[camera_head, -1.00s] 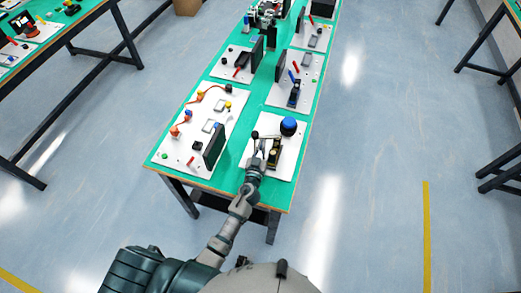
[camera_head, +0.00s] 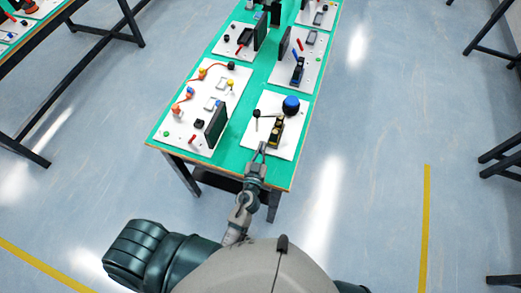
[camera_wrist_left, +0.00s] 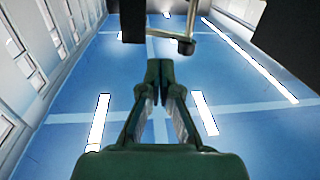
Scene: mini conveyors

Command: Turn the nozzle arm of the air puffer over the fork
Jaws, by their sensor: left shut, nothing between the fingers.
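The white board (camera_head: 294,150) at the near right end of the table carries a blue dome (camera_head: 291,103), a small dark ball (camera_head: 257,114) on a thin post, and a black-and-yellow block (camera_head: 276,131). A thin bar runs from the ball toward the block; it looks like the nozzle arm. I cannot make out the fork clearly. My left gripper (camera_head: 262,148) is shut and empty at the board's near edge. In the left wrist view its fingertips (camera_wrist_left: 159,66) meet, below and apart from a grey rod with a dark knob (camera_wrist_left: 186,46). My right gripper is not in view.
The green table (camera_head: 233,160) holds several other white boards. On the left one, a dark upright panel (camera_head: 216,127) stands near my arm.

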